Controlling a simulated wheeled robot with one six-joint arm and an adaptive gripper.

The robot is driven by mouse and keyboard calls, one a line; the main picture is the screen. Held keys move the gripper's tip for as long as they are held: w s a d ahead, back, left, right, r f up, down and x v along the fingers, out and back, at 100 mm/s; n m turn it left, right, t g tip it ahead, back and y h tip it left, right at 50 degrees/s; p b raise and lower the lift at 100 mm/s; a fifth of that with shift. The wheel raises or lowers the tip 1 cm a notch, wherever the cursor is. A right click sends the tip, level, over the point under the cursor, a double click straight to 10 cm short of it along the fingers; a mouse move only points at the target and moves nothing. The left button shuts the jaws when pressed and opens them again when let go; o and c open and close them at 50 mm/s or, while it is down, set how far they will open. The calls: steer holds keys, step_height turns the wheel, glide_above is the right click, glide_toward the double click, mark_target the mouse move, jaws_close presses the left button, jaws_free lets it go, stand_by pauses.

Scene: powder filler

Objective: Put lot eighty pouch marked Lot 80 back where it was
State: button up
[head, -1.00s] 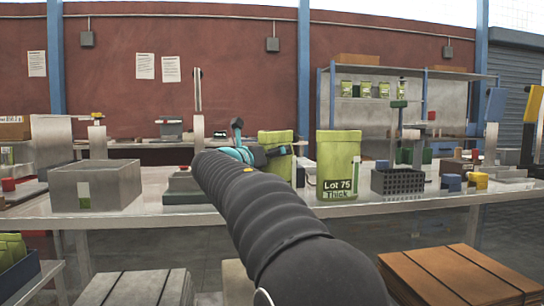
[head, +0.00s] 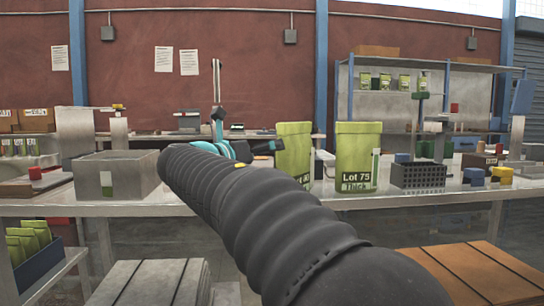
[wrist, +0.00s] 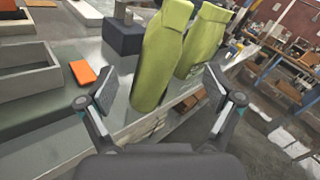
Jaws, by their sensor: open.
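A tall green pouch (head: 295,150) stands upright on the bench. Its label is mostly hidden behind my arm; only the end, which looks like 80, shows. A second green pouch (head: 357,150), marked Lot 75 Thick, stands just to its right. My gripper (head: 262,146) is open at the left side of the first pouch, partly hidden by my arm. In the wrist view my gripper (wrist: 160,86) has its fingers spread, with the nearer pouch (wrist: 158,60) in the gap ahead, not gripped. The other pouch (wrist: 203,40) stands behind it. No label reads there.
A grey open box (head: 117,177) stands left on the bench. A dark perforated rack (head: 418,175) stands right of the Lot 75 pouch. An orange block (wrist: 83,72) lies left of the fingers. Small green pouches stand on the back shelf (head: 400,93) and in a low bin (head: 40,262).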

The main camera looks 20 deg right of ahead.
steer(key=shift+a, duration=0.1)
steer(key=s+d+f+m+g+y, duration=0.1)
steer(key=s+f+m+g+y, duration=0.2)
steer(key=s+f+m+y, duration=0.85)
steer(key=s+a+f+m+y, duration=0.2)
steer(key=s+a+f+m, duration=0.2)
steer(key=s+f+m, duration=0.4)
steer(key=s+a+f+m+y, duration=0.2)
steer(key=s+a+f+m, duration=0.3)
steer(key=s+f+m, duration=0.3)
steer(key=s+f, duration=0.4)
steer(key=f, duration=0.3)
steer(key=shift+s+a+f, duration=0.15)
steer(key=shift+s+a, duration=0.05)
steer(key=shift+a, duration=0.1)
